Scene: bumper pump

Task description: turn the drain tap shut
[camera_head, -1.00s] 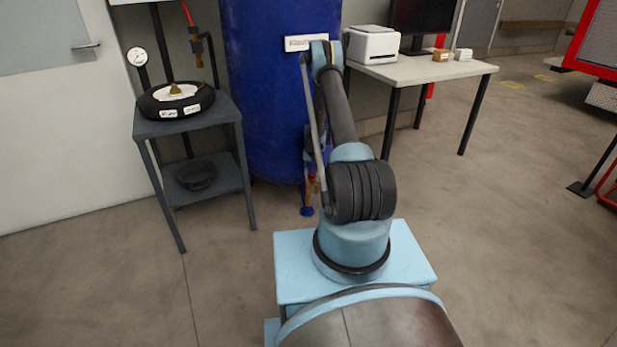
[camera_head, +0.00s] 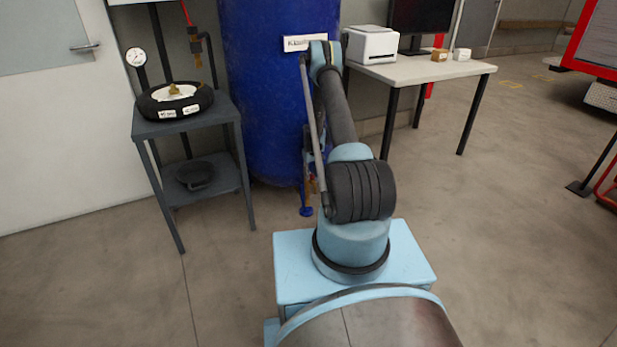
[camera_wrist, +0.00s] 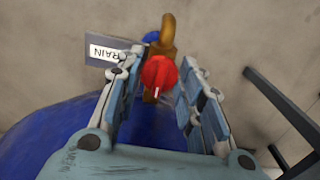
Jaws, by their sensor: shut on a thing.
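The drain tap has a red handle (camera_wrist: 159,74) with a pale line on it, on a brass body (camera_wrist: 166,38) that curves up at the top of the wrist view. A label (camera_wrist: 106,52) reading "RAIN", its start hidden, lies upside down beside it. My gripper (camera_wrist: 161,65) has one finger on each side of the red handle and is shut on it. In the head view, my arm hides most of the gripper and the tap low on the blue tank (camera_head: 265,100).
A grey stand (camera_head: 190,120) with a small wheel (camera_head: 175,108) and gauge is left of the tank. A table (camera_head: 425,70) with a white printer (camera_head: 371,44) is to the right. Open floor lies right of my base.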

